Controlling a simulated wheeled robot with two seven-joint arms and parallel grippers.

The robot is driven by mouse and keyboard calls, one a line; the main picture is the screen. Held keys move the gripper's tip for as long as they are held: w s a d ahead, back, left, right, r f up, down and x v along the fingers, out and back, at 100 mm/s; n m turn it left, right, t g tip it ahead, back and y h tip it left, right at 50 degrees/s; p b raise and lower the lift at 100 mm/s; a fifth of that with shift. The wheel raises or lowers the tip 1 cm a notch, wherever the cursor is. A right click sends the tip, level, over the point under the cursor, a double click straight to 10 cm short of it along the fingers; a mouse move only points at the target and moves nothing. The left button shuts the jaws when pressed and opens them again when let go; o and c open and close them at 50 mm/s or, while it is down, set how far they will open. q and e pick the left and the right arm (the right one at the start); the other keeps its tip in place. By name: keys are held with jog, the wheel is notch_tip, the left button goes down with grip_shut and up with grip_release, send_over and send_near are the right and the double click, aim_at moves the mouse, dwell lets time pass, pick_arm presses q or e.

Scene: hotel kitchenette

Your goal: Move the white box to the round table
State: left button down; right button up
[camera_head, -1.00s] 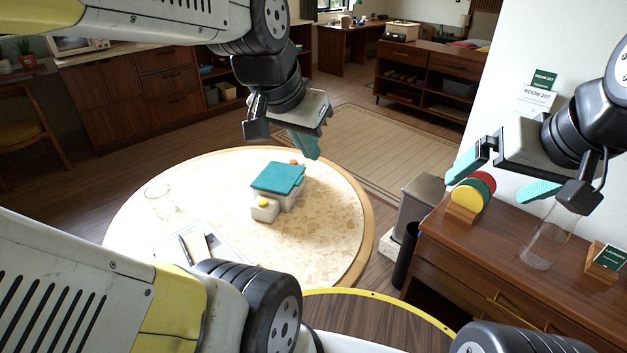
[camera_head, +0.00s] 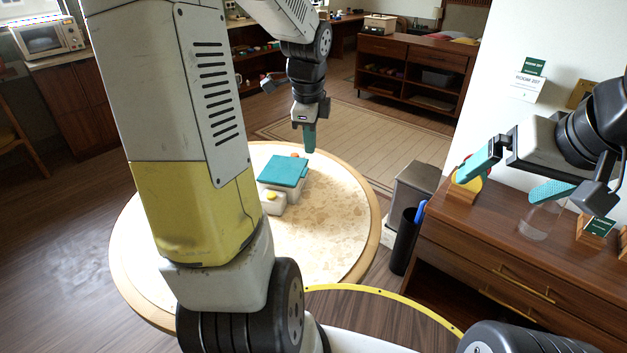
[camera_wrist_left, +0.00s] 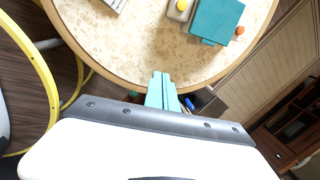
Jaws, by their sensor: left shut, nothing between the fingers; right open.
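A white box (camera_head: 292,197) with a teal lid (camera_head: 284,171) stands on the round table (camera_head: 330,230), and a small white container with a yellow top (camera_head: 272,203) is against its front. An orange knob shows behind the lid. In the left wrist view, the teal lid (camera_wrist_left: 216,18) is at the top, with the table rim (camera_wrist_left: 110,72) below it. My left gripper (camera_head: 309,142) is shut and empty, apart from the box and beyond it; its closed teal fingers (camera_wrist_left: 161,90) point toward the table. My right gripper (camera_head: 517,173) is open and empty over the wooden dresser.
The wooden dresser (camera_head: 500,260) at right holds a clear glass (camera_head: 540,222), a coloured-disc holder (camera_head: 468,185) and a small green sign (camera_head: 600,226). A grey bin (camera_head: 412,190) and black holder (camera_head: 404,245) stand between table and dresser. My left arm hides the table's left part.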

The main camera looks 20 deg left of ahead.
aim_at(292, 178)
pick_arm(q)
jog(key=w+a+f+m, duration=0.2)
jog(key=f+m, duration=0.2)
jog(key=f, duration=0.5)
jog(key=w+a+f+m+g, duration=0.1)
jog(key=w+a+f+m, duration=0.1)
jog(key=f, duration=0.7)
jog(key=w+a+f+m+g, duration=0.1)
jog(key=f+m, duration=0.4)
jog(key=f, duration=0.5)
jog(key=shift+w+a+m+h, duration=0.15)
jog(key=shift+w+a, duration=0.15)
jog(key=shift+w, duration=0.4)
jog(key=shift+w+a+m+h, duration=0.15)
jog(key=shift+w+a, duration=0.1)
jog(key=shift+w, duration=0.45)
jog(key=shift+w+a, duration=0.85)
jog(key=shift+w, duration=0.25)
jog(key=shift+w+a+r, duration=0.1)
jog(key=shift+w+a, duration=0.35)
jog(key=shift+w, duration=0.1)
jog(key=w+a, duration=0.1)
jog(key=w, duration=0.1)
jog(key=w+a, duration=0.2)
jog(key=shift+w+a, duration=0.25)
jog(key=shift+d, duration=0.1)
